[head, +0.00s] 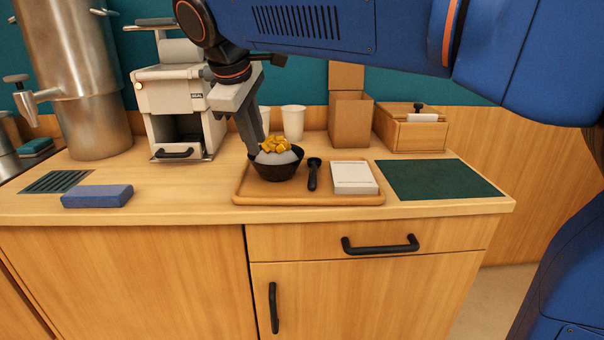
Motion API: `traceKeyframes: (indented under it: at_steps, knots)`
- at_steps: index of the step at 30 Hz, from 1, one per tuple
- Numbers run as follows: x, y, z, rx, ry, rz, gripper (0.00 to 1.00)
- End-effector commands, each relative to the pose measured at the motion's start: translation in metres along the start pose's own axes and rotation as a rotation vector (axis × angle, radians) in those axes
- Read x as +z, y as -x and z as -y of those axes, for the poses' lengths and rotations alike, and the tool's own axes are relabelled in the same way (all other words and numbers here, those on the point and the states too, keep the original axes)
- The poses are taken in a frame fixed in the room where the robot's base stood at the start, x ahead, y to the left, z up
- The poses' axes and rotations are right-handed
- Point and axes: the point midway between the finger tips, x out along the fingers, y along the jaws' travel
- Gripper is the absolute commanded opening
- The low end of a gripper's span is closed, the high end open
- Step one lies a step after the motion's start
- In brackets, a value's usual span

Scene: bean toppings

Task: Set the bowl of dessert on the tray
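The dark bowl (276,172) holds a white dessert with yellow-orange chunks on top (274,145). It appears upright over the left part of the wooden tray (310,199); whether its base touches the tray is not clear. My gripper (254,152) reaches down from above, with its fingertips at the bowl's left rim. The fingertips are partly hidden against the bowl, and I cannot tell whether they are closed on the rim. A black spoon (314,176) and a white card or box (354,178) lie on the tray to the right of the bowl.
A dark green mat (440,179) lies right of the tray. White cups (293,122), a cardboard box (350,124) and a wooden box (410,133) stand behind. A white machine (180,105) and a blue block (97,196) are to the left.

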Motion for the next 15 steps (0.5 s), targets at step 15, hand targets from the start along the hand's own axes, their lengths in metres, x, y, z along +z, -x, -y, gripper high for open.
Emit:
traceKeyframes:
  at_steps: [15]
  knots:
    - [0.108, -0.034, -0.005, -0.046, -0.228, -0.013, 0.2]
